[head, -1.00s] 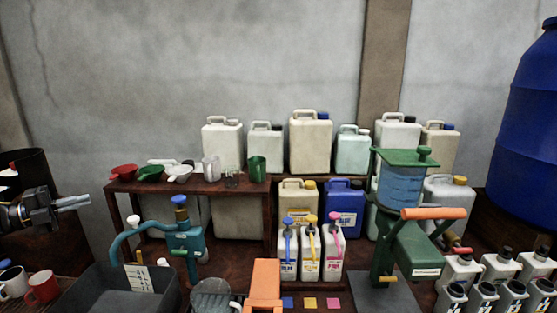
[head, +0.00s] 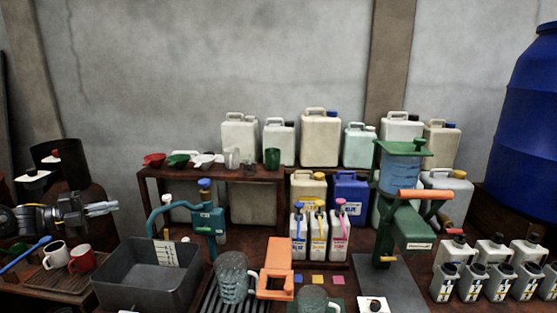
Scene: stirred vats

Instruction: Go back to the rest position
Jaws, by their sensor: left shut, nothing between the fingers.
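My left gripper (head: 101,209) is at the left edge of the head view, its fingers together and pointing right, with nothing between them. It hangs in the air above the red mug (head: 82,262) and the white mug (head: 55,256), left of the grey basin (head: 148,286). It appears apart from everything around it. My right gripper is not in view.
A teal tap (head: 208,222) stands behind the basin. A glass mug (head: 233,278) sits on a slatted grate beside an orange block (head: 277,268). Dye bottles (head: 318,238) and a green press (head: 403,215) stand right. Several jugs line the back wall.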

